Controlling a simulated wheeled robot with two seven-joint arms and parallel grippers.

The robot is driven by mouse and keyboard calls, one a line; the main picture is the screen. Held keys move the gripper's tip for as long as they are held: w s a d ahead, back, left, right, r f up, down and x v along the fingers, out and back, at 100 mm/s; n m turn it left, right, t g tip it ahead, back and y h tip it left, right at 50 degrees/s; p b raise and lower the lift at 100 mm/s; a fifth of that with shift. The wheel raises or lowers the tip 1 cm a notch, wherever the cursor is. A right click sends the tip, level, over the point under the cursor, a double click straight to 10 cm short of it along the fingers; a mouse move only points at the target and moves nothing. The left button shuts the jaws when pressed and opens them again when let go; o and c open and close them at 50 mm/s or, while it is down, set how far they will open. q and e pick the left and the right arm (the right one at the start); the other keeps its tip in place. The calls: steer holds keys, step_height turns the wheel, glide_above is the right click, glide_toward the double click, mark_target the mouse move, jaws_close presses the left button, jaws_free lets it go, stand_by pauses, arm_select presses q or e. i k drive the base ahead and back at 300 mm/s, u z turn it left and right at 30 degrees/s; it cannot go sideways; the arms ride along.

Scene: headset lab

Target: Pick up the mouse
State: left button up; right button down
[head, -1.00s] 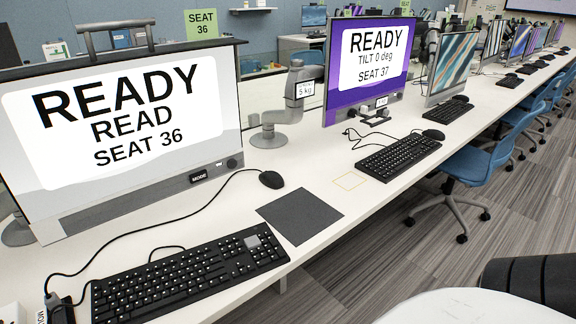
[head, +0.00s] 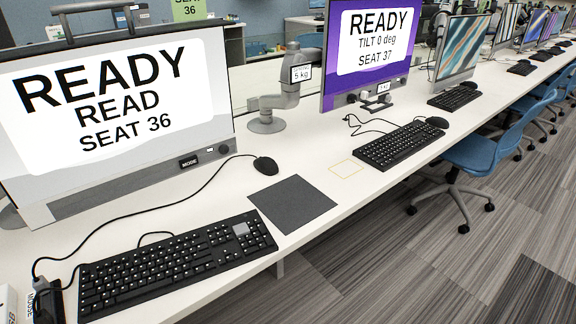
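A black corded mouse (head: 265,165) lies on the white desk, just behind and left of a dark grey square mouse pad (head: 292,204). The mouse is off the pad. Its cable runs left across the desk toward the lower left corner. A second black mouse (head: 437,122) lies at the far end of the seat 37 keyboard. Neither of my grippers shows in the head view.
A black keyboard (head: 178,262) lies in front of the large seat 36 monitor (head: 112,120). A grey monitor arm (head: 281,98) stands behind the mouse. The seat 37 monitor (head: 366,50) and keyboard (head: 401,145) are farther right. A blue chair (head: 480,152) stands along the desk's front edge.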

mark_target(266, 166)
steer(key=z, duration=1.5)
steer(key=i, duration=1.25)
steer(key=u, duration=2.65)
